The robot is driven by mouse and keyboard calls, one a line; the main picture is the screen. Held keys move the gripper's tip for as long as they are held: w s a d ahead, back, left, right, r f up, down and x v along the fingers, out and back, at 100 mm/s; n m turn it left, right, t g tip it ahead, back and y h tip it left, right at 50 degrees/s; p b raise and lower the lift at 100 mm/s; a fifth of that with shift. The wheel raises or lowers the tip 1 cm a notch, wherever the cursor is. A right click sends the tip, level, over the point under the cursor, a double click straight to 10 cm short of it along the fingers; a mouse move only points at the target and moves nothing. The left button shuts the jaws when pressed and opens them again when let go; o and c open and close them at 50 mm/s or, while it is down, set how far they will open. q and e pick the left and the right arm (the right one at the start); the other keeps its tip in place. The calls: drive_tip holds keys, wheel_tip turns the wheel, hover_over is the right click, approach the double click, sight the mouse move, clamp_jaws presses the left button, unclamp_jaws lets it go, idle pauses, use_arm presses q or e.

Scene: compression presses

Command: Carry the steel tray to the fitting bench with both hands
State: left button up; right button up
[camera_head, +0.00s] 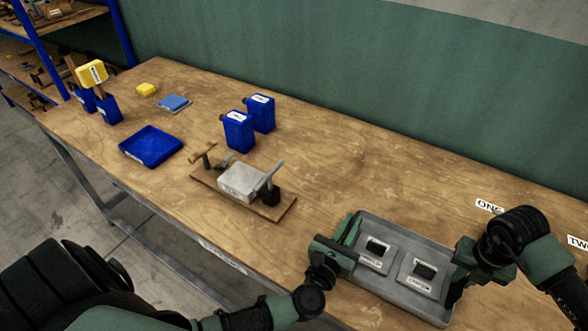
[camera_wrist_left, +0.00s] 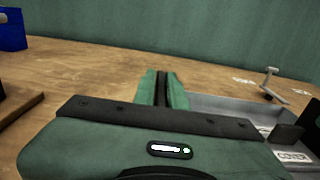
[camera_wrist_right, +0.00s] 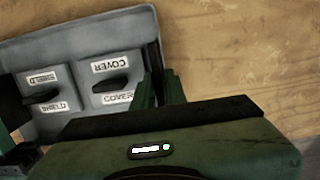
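The grey steel tray (camera_head: 398,302) lies at the right of the bench in the head view; I cannot tell if it touches the wood. Inside it are two light plates with dark inserts, labelled SHIELD (camera_wrist_right: 54,106) and COVER (camera_wrist_right: 116,99) in the right wrist view. My left gripper (camera_head: 350,232) is at the tray's left end, its fingers close together around the end wall. My right gripper (camera_head: 468,262) is at the right end; its fingers straddle that wall in the right wrist view. Both look shut on the tray, though the exact contact is partly hidden.
The wooden bench (camera_head: 330,160) runs along a green wall. A board with a metal block and lever (camera_head: 240,183) stands left of the tray. Blue containers (camera_head: 238,132) and a blue bin (camera_head: 150,146) are further left. Labels ONE (camera_head: 488,206) and TWO (camera_head: 577,242) lie behind the tray.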

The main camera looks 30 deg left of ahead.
use_arm(q)
drive_tip(key=shift+o, duration=1.2)
use_arm(e)
drive_tip(key=shift+o, duration=1.2)
drive_tip(key=shift+r, duration=0.1)
use_arm(q)
drive_tip(key=shift+r, duration=0.1)
drive_tip(key=s, duration=1.2)
use_arm(e)
drive_tip(key=shift+a, duration=0.1)
drive_tip(key=shift+r, duration=0.4)
wheel_tip(320, 180, up, 11)
drive_tip(key=s, duration=0.1)
drive_tip(key=shift+s, duration=0.3)
